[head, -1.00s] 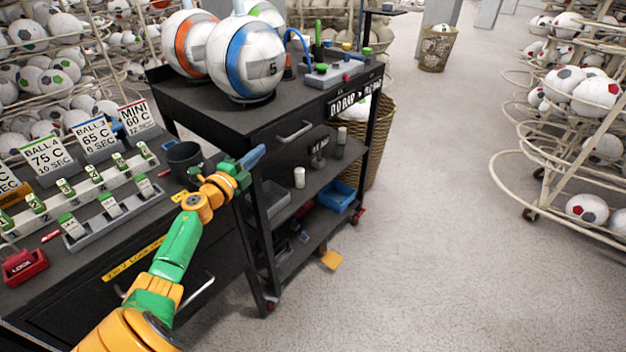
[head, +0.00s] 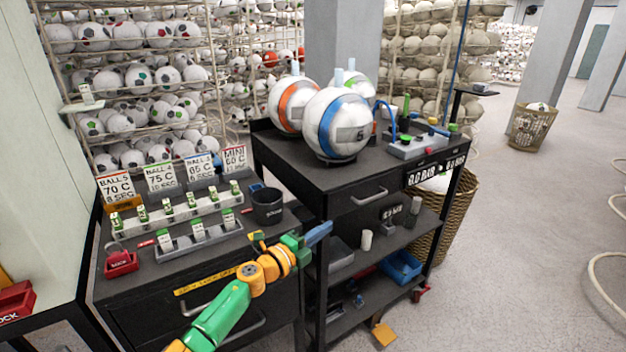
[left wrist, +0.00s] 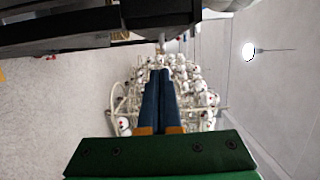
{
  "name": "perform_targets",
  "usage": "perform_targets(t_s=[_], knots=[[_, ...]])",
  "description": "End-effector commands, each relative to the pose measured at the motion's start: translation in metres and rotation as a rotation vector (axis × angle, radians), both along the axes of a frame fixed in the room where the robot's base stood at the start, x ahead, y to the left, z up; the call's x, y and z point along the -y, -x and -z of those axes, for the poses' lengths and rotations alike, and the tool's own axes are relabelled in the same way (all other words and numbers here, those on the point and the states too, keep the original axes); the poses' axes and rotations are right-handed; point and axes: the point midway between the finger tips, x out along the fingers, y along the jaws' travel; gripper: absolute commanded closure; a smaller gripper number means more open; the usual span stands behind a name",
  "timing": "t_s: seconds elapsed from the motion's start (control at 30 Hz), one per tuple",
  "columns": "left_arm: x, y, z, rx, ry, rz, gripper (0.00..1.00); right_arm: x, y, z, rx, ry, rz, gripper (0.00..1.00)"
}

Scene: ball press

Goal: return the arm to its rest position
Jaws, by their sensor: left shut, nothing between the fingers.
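My left arm comes in from the bottom of the head view, green and orange. Its left gripper (head: 318,234) has blue fingers and is shut and empty. It hangs in front of the black cart, near the cart's left post, with the black cup behind it to the left. In the left wrist view the two blue fingers (left wrist: 160,95) lie side by side with nothing between them. My right gripper is not in view.
The black cart (head: 345,199) carries several large balls, one with a blue ring (head: 345,124). A black bench (head: 225,262) to its left holds cards, small green-topped blocks, a black cup (head: 267,206) and a red padlock (head: 121,262). Grey floor (head: 500,260) lies open on the right.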

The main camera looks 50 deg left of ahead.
Motion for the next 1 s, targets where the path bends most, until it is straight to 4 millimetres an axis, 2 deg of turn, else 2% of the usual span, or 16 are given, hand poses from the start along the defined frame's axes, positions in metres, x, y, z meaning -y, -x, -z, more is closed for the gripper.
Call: perform_targets(t_s=[0.13, 0.37, 0.43, 0.47, 0.57, 0.6, 0.67, 0.7, 0.77, 0.8, 0.87, 0.9, 1.0], knots=[[0.004, 0.026, 0.001, -0.002, 0.0, -0.001, 1.0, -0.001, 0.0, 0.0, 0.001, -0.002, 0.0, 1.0], [0.006, 0.037, 0.0, 0.0, -0.001, 0.0, 1.0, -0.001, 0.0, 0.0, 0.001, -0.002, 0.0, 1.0], [0.005, 0.038, 0.011, -0.013, 0.037, -0.017, 1.0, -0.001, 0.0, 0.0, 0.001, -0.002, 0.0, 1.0], [0.004, 0.04, 0.024, -0.027, 0.075, -0.032, 1.0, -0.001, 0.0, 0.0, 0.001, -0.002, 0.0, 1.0], [0.007, 0.055, 0.101, -0.124, 0.303, -0.137, 1.0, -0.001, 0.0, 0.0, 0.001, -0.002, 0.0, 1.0], [0.014, 0.067, 0.141, -0.18, 0.416, -0.194, 1.0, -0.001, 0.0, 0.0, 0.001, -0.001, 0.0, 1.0], [0.033, 0.089, 0.201, -0.277, 0.574, -0.281, 1.0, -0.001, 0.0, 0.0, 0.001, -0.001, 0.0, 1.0], [0.049, 0.105, 0.237, -0.345, 0.668, -0.339, 1.0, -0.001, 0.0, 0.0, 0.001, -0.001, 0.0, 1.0], [0.078, 0.134, 0.288, -0.452, 0.795, -0.423, 1.0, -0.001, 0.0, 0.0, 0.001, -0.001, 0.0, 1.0], [0.101, 0.155, 0.318, -0.529, 0.871, -0.479, 1.0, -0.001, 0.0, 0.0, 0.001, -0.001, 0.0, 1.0], [0.138, 0.19, 0.357, -0.649, 0.969, -0.562, 1.0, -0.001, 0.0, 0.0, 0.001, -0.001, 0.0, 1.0], [0.162, 0.214, 0.378, -0.728, 1.023, -0.615, 1.0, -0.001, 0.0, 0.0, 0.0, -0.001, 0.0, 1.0], [0.218, 0.272, 0.413, -0.912, 1.113, -0.73, 1.0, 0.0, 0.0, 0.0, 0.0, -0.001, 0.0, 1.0]])
